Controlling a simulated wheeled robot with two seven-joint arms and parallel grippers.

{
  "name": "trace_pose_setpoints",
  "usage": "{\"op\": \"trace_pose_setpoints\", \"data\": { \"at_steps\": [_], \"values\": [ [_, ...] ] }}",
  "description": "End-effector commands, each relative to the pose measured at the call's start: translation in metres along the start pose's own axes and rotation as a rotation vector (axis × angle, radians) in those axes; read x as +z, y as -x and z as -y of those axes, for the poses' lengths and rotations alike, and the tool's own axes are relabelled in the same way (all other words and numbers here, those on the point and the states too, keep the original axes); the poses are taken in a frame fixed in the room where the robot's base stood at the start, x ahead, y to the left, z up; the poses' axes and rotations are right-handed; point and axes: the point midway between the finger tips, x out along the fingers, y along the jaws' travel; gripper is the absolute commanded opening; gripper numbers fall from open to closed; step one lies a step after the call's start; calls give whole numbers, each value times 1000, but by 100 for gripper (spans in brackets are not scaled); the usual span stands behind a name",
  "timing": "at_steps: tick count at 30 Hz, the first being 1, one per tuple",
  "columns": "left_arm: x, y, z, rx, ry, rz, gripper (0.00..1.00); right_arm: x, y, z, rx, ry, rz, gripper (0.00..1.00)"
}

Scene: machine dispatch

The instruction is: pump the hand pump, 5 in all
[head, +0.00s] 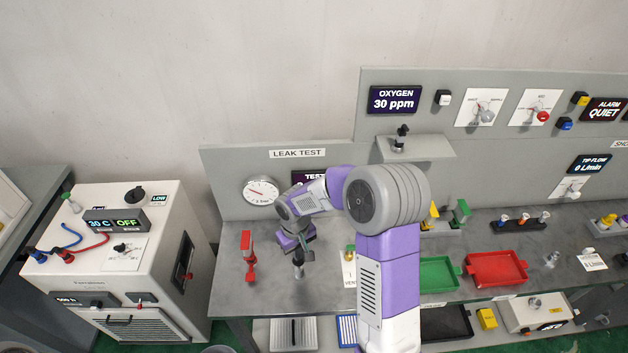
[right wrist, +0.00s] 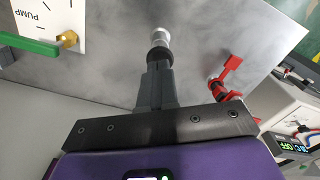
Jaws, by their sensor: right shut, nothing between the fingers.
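The hand pump appears to be the small upright post with a silver body and dark top (head: 298,270) on the grey bench, under the leak test panel. In the right wrist view the pump (right wrist: 160,40) shows its silver part and a black collar, straight beyond my fingertips. My right gripper (head: 300,248) points down right over the pump. In the right wrist view its fingers (right wrist: 156,72) are together, with nothing between them, and their tips overlap the black collar; I cannot tell whether they touch it. My left gripper is not in view.
A red clamp-like fixture (head: 248,257) stands left of the pump. A card marked PUMP (right wrist: 45,15) with a brass fitting and green lever (right wrist: 30,44) lies on the other side. A round gauge (head: 261,191) is on the panel behind. Green (head: 438,261) and red (head: 524,281) trays sit to the right.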

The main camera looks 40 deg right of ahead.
Motion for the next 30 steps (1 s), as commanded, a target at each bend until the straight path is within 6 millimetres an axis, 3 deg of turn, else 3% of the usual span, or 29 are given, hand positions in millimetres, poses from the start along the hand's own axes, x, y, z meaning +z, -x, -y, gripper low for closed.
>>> {"op": "trace_pose_setpoints", "data": {
  "at_steps": [11,30],
  "values": [
    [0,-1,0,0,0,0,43,0,-1,0,0,0,0,0],
    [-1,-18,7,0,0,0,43,0,-23,0,0,0,0,0]
  ]
}}
